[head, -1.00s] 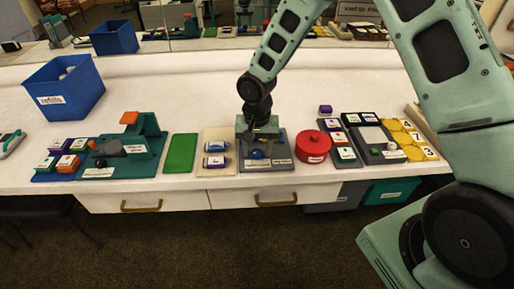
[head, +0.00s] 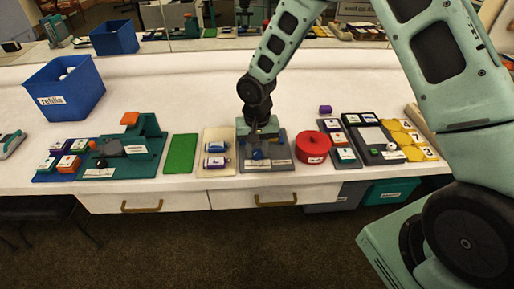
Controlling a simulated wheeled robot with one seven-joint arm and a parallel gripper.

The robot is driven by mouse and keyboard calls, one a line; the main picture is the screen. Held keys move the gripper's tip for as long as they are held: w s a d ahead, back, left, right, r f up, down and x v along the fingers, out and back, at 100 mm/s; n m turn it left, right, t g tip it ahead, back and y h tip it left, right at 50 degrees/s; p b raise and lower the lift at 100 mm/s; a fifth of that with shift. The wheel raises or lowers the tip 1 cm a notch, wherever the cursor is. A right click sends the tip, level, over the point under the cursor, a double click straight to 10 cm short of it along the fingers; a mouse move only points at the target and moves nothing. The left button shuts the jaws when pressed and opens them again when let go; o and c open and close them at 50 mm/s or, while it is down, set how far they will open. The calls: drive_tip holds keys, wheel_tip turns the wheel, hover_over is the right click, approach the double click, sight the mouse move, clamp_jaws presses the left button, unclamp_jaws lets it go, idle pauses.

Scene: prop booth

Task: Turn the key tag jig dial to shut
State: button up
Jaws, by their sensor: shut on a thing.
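The key tag jig (head: 281,164) is a dark grey plate with a pale label along its front edge, in the middle of the table's front. A small blue part (head: 257,153) shows on it; I cannot tell whether this is the dial. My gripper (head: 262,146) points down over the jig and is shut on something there. The thing between the fingers is mostly hidden by the gripper and too small to make out, so the dial's setting cannot be read.
Left of the jig are a beige tray (head: 217,171) with two rolls, a green mat (head: 181,154) and a teal fixture (head: 146,160). A red round container (head: 312,147) stands close on the right. A blue bin (head: 64,91) is at the back left.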

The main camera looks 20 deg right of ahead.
drive_tip(key=n+p, duration=0.1)
drive_tip(key=n, duration=0.3)
drive_tip(key=shift+r, duration=0.15)
drive_tip(key=n+p, duration=0.1)
drive_tip(key=n, duration=0.4)
drive_tip(key=n+p, duration=0.2)
drive_tip(key=n, duration=0.2)
drive_tip(key=n+p, duration=0.1)
drive_tip(key=n, duration=0.4)
drive_tip(key=shift+w, duration=0.1)
drive_tip(key=shift+n+p, duration=0.3)
drive_tip(key=o, duration=1)
drive_tip(key=shift+c, duration=0.2)
